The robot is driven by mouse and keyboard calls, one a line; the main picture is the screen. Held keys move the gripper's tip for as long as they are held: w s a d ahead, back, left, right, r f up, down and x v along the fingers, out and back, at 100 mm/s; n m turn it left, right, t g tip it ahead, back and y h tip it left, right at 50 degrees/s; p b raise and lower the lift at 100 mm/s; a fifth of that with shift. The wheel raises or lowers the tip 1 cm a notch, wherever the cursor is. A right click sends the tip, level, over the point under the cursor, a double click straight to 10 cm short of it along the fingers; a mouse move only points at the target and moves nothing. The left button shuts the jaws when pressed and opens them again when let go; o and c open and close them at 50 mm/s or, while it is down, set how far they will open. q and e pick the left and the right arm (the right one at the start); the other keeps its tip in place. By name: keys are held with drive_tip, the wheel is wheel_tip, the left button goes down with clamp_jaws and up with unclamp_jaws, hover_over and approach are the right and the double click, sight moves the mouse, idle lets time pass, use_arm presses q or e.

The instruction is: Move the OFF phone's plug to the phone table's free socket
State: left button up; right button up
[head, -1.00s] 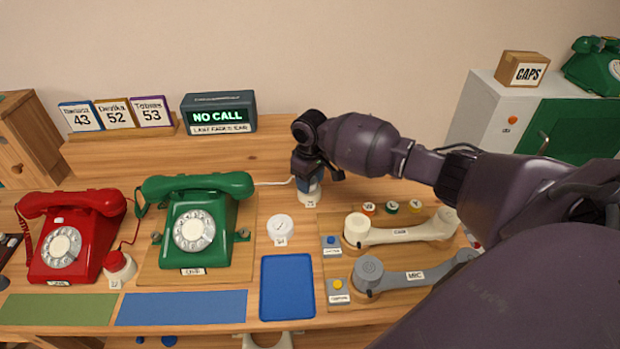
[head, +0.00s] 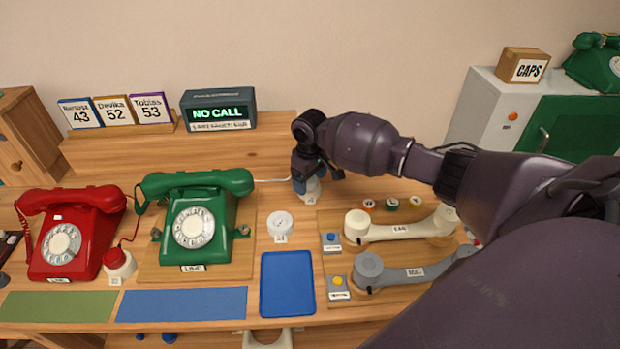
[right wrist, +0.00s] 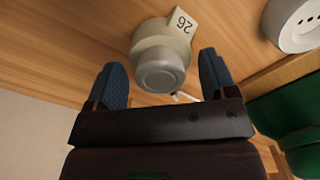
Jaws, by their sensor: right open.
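The green phone (head: 195,222) stands on a wooden board, and a white cord runs from behind it to a pale plug (head: 313,187) in a socket at the back. The right wrist view shows this plug (right wrist: 160,65) with a tag reading 26. My right gripper (head: 306,180) is open, with its blue fingers on either side of the plug. A white round socket (head: 281,222) with nothing plugged in lies in front; a socket with holes shows in the right wrist view (right wrist: 297,20). The red phone (head: 70,235) has a red plug (head: 119,263) beside it. The phones' small labels are hard to read. My left gripper is out of view.
A blue tray (head: 287,284) lies at the front. A board with a cream handset (head: 400,229) and a grey handset (head: 412,274) lies under my right arm. A NO CALL display (head: 218,111) and number cards (head: 114,111) stand at the back.

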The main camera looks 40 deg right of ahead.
wheel_tip(320, 180, up, 10)
drive_tip(key=shift+f+p, duration=0.1)
drive_tip(key=shift+p, duration=0.9)
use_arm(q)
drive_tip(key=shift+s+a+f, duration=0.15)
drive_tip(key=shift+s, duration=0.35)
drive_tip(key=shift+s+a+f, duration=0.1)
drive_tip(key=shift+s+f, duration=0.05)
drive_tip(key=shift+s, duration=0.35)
use_arm(e)
drive_tip(key=shift+r, duration=0.55)
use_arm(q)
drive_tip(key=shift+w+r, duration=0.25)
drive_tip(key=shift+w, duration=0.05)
